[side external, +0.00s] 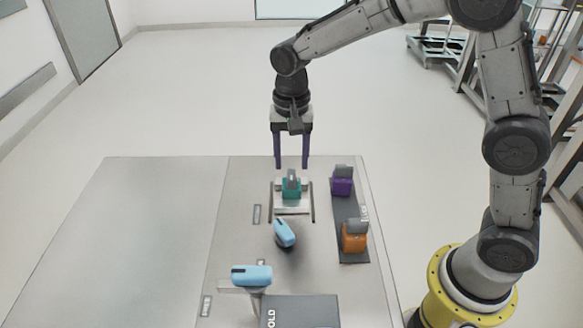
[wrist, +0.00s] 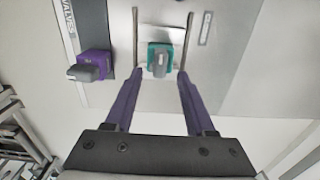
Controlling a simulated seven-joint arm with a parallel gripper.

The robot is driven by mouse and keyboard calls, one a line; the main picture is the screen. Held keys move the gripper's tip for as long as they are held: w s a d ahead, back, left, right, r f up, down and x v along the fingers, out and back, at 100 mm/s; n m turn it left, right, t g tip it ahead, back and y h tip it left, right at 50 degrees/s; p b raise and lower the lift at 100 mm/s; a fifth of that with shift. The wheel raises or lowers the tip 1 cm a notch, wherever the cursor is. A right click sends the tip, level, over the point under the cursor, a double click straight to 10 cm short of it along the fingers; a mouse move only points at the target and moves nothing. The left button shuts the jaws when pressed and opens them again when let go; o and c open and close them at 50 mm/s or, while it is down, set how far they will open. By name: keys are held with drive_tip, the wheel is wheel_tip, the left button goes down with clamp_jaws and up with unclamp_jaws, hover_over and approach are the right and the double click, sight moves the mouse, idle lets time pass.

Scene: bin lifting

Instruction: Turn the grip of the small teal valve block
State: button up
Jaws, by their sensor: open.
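The small teal valve block (side external: 291,190) sits on a light plate between two dark rails on the table, with its grey grip (side external: 291,178) on top. In the wrist view the teal block (wrist: 152,52) lies ahead of the fingers, and its grey grip (wrist: 160,64) points toward them. My gripper (side external: 291,167) has purple fingers spread apart, just above and behind the block in the side view. In the wrist view my gripper (wrist: 157,75) is open and empty, its fingertips on either side of the grip. I cannot tell whether they touch anything.
A purple block (side external: 342,187) and an orange block (side external: 354,238) stand on a dark strip (side external: 352,260) at the right. Two blue-topped objects (side external: 284,233) (side external: 252,275) stand nearer the camera, by a dark box (side external: 300,312). The table's left part (side external: 130,245) is clear.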

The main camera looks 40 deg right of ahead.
sight(292, 173)
drive_tip(key=shift+f, duration=1.6)
clamp_jaws()
